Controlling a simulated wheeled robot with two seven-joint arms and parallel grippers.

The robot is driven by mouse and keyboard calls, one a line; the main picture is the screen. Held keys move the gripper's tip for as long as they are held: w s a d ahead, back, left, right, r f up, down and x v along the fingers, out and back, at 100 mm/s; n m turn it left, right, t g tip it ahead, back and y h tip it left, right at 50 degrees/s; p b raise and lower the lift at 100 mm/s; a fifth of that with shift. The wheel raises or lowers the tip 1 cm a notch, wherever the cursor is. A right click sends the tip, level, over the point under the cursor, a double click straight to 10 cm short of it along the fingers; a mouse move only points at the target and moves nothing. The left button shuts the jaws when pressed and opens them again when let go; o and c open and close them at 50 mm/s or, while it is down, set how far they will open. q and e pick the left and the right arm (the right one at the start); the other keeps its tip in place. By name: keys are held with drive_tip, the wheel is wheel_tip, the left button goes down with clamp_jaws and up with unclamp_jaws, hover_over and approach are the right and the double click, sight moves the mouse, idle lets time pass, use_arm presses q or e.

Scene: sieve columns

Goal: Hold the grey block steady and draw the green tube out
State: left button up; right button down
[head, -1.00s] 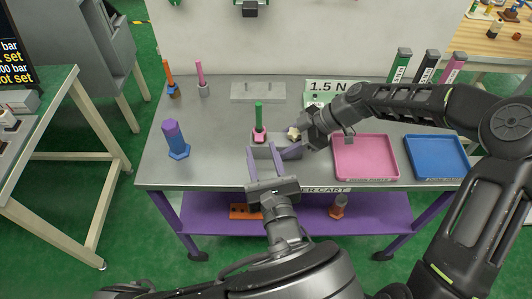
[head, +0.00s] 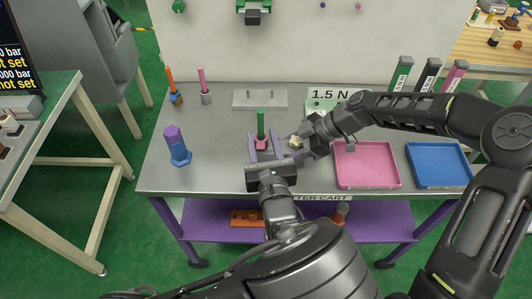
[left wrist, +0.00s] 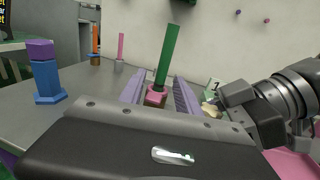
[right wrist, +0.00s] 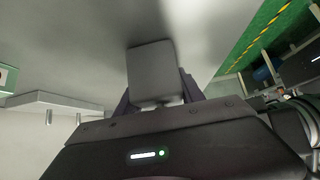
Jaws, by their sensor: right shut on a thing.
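The green tube (head: 261,123) stands upright in a pink collar (head: 261,144) near the middle of the table. My left gripper (head: 265,139) is open, its purple fingers on either side of the tube and collar. In the left wrist view the green tube (left wrist: 167,55) rises between the fingers, with a gap showing on the right. My right gripper (right wrist: 155,95) is shut on the grey block (right wrist: 152,72). In the head view my left gripper hides most of the block. A small cream piece (head: 295,141) sits beside the right gripper.
A pink tray (head: 365,182) and a blue tray (head: 440,182) lie to the right. A purple-and-blue piece (head: 176,148) stands at the left. A grey plate with pegs (head: 260,100) is behind the tube. Two small coloured posts stand at the back left.

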sight(259, 125)
use_arm(q)
drive_tip(key=w, duration=0.2)
drive_tip(key=w+a, duration=0.1)
drive_tip(key=w, duration=0.2)
drive_tip(key=shift+w, duration=0.15)
drive_tip(key=shift+c, duration=0.5)
clamp_jaws()
idle(1.6)
